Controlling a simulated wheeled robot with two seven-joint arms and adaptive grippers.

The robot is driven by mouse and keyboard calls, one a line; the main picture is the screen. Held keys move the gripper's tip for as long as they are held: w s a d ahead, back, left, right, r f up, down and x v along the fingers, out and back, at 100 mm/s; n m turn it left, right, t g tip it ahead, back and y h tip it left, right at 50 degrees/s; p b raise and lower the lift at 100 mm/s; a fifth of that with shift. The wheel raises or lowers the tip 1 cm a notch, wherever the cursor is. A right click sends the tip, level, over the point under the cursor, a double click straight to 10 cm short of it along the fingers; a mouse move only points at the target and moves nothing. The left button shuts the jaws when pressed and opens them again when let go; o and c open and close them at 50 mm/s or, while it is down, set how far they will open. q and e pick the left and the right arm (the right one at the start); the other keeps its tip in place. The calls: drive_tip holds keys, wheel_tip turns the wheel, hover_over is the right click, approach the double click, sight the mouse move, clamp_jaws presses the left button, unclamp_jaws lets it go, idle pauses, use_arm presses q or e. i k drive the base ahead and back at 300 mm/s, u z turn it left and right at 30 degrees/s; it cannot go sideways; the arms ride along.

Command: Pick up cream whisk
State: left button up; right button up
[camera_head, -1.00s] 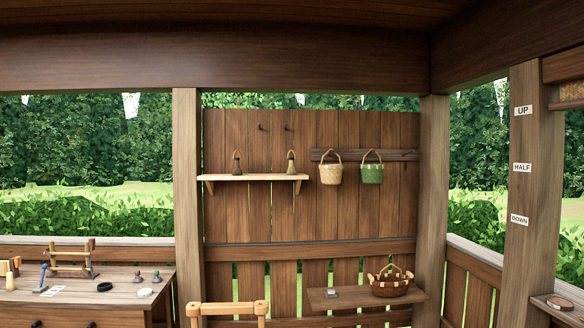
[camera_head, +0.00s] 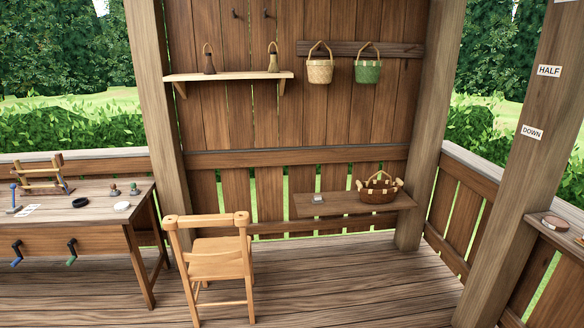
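Two small whisk-like items with loop handles stand on the pale wall shelf (camera_head: 228,76). The left one (camera_head: 209,64) is dark brown. The right one (camera_head: 273,63) has a lighter, tan upper part and a brown lower part; it looks the more cream of the two, but it is too small to be sure. Both stand upright and apart on the shelf. Neither of my grippers is in view.
A cream basket (camera_head: 320,71) and a green basket (camera_head: 367,71) hang right of the shelf. A wooden chair (camera_head: 218,262) stands in front of the wall. A workbench (camera_head: 100,207) is at left. A low shelf (camera_head: 340,206) holds a brown basket (camera_head: 377,195). Floor at right is clear.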

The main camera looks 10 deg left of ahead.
sight(273, 68)
drive_tip(key=u, duration=0.65)
drive_tip(key=i, duration=3.6)
drive_tip(key=u, duration=1.9)
drive_tip(key=k, duration=1.5)
drive_tip(key=z, duration=0.95)
drive_tip(key=i, duration=0.5)
drive_tip(key=z, duration=0.05)
